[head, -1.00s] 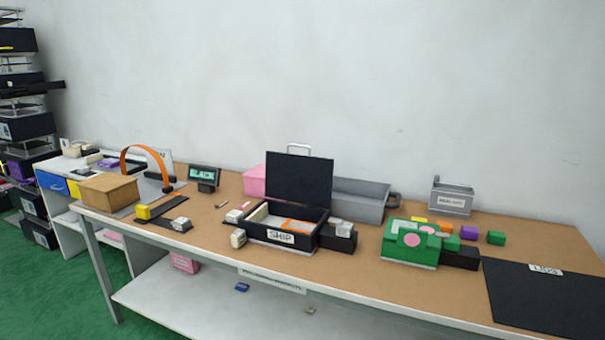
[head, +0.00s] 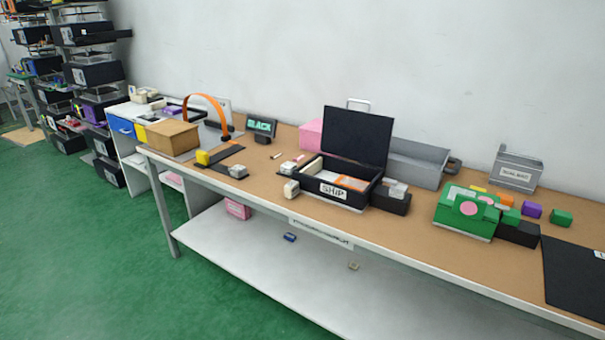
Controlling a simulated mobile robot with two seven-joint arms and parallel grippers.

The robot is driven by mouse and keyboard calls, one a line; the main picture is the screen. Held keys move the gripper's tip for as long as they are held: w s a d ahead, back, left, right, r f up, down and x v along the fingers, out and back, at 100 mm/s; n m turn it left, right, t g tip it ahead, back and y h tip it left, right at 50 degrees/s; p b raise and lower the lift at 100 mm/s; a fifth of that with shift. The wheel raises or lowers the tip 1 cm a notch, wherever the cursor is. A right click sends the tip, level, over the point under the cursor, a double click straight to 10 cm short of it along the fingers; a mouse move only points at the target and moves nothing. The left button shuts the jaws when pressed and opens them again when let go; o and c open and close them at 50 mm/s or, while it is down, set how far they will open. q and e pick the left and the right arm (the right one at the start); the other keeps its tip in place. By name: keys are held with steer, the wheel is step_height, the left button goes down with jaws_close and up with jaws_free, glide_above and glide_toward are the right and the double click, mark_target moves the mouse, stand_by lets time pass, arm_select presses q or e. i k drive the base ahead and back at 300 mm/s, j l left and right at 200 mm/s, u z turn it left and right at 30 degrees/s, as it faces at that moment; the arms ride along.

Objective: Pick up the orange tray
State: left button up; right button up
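I cannot make out a clear orange tray in the head view. An orange arch (head: 207,97) rises from a dark base at the left part of the table. A flat orange-and-white item (head: 350,182) lies inside the open black box marked SHIP (head: 333,190); whether it is a tray I cannot tell. A small orange block (head: 505,199) sits behind the green box at the right. Neither of my grippers is in view.
The long brown table (head: 270,200) has a lower white shelf (head: 260,250). It carries a cardboard box (head: 172,137), grey bin (head: 415,165), green box (head: 467,212) and black mat (head: 575,278). Shelves of black bins (head: 95,73) stand at left. Green floor (head: 80,230) is open in front.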

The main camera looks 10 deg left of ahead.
mark_target(343, 180)
steer(key=i+j+z, duration=0.1)
steer(key=z, duration=0.35)
steer(key=j+z, duration=0.5)
steer(key=z, duration=0.35)
steer(key=j+z, duration=0.2)
steer(key=j, duration=0.35)
steer(key=k+j+z, duration=0.1)
steer(key=j+z, duration=0.15)
steer(key=j, duration=0.3)
